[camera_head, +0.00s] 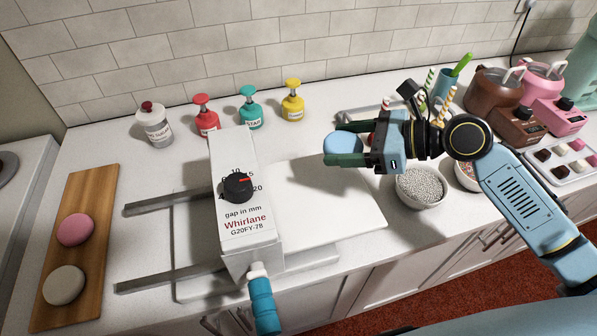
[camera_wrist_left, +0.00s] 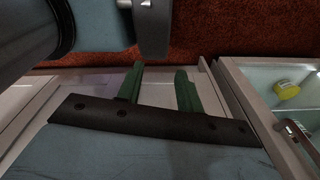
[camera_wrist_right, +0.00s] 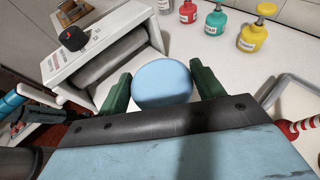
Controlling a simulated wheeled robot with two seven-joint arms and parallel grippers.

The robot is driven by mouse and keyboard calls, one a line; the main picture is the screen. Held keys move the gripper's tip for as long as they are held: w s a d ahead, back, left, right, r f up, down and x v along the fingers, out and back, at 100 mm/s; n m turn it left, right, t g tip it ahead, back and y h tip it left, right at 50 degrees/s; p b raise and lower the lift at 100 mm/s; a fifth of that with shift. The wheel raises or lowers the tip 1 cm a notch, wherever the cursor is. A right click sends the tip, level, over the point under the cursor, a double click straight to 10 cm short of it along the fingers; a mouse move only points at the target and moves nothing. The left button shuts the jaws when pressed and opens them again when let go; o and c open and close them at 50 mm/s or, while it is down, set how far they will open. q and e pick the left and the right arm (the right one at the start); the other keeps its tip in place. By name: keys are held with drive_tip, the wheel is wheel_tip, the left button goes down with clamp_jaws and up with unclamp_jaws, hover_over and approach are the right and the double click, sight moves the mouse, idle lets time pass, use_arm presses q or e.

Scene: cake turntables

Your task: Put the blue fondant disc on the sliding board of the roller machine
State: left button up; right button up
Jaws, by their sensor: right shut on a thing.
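The blue fondant disc (camera_head: 343,143) is held between the green fingers of my right gripper (camera_head: 338,150). It also shows between both fingers in the right wrist view (camera_wrist_right: 162,83). The disc appears raised above the counter, near the far right edge of the white sliding board (camera_head: 335,205). The board lies bare to the right of the roller machine (camera_head: 243,212), which has a black gap knob and a blue crank handle. My left gripper (camera_wrist_left: 158,88) shows only in the left wrist view, low by the cabinet fronts, with its fingers apart and nothing between them.
A wooden board (camera_head: 75,250) with pink and white discs lies at the left. Red, teal and yellow pump bottles (camera_head: 250,108) stand behind the machine. A bowl of pearls (camera_head: 420,186) sits right of the board, under my right arm. Machine rails (camera_head: 170,278) stick out left.

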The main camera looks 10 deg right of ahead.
drive_tip(key=shift+n+g+y, duration=0.4)
drive_tip(key=shift+n+g, duration=0.2)
drive_tip(key=a+p, duration=0.1)
drive_tip(key=a+r+p, duration=0.2)
drive_tip(key=shift+w+a, duration=0.2)
drive_tip(key=shift+a, duration=0.15)
drive_tip(key=s+a+n+g+p, duration=0.1)
drive_tip(key=s+a+p, duration=0.1)
drive_tip(key=a+p, duration=0.15)
hover_over(308, 196)
wheel_tip(308, 196, down, 7)
drive_tip(key=shift+r+b, duration=0.1)
drive_tip(key=shift+b, duration=0.35)
wheel_tip(308, 196, down, 3)
drive_tip(key=shift+a+f+b, duration=0.1)
drive_tip(key=shift+b, duration=0.3)
drive_tip(key=shift+f+g+y, duration=0.3)
drive_tip(key=shift+f, duration=0.05)
use_arm(q)
drive_tip(key=r, duration=0.1)
drive_tip(key=s+r, duration=0.1)
drive_tip(key=r, duration=0.3)
drive_tip(key=shift+s+r, duration=0.25)
drive_tip(key=shift+s, duration=0.05)
use_arm(e)
drive_tip(key=shift+f, duration=0.1)
